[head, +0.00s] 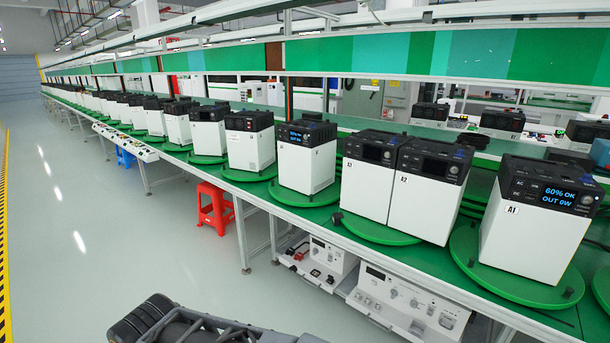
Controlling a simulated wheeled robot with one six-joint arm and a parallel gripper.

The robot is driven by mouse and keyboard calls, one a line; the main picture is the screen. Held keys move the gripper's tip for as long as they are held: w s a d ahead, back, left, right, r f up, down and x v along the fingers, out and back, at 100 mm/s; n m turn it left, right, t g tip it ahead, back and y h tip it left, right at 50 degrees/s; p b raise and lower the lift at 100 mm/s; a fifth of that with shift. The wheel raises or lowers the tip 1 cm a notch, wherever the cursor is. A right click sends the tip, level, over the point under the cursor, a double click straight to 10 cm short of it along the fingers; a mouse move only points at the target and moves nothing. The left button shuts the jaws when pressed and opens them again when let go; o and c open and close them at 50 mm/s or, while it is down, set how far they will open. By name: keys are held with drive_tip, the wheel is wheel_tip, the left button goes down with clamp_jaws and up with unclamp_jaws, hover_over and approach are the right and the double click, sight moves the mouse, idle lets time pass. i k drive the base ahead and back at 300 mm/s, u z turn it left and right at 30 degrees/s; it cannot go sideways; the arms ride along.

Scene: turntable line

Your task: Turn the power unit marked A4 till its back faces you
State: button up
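White power units with black tops stand along the green bench, with round green turntables under them. The nearest at the right is marked A1 (512,209). To its left are A2 (425,190) and a unit whose small mark looks like A3 (366,185). The fourth from the right (301,168) stands in the A4 place, but its mark is too small to read. Its lit display and front face me at an angle, and its back is hidden. It stands on its own green turntable (290,195). My arm shows at the bottom edge, far from the bench; my gripper is not seen.
More units (249,141) run down the line to the left. A red stool (213,207) and a blue stool (124,157) stand by the bench. White instruments (405,300) sit on a low shelf under it. The grey floor (90,220) at left is clear.

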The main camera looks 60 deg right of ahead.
sight(332, 193)
drive_tip(key=z, duration=0.25)
drive_tip(key=i, duration=1.1)
drive_tip(key=z, duration=0.6)
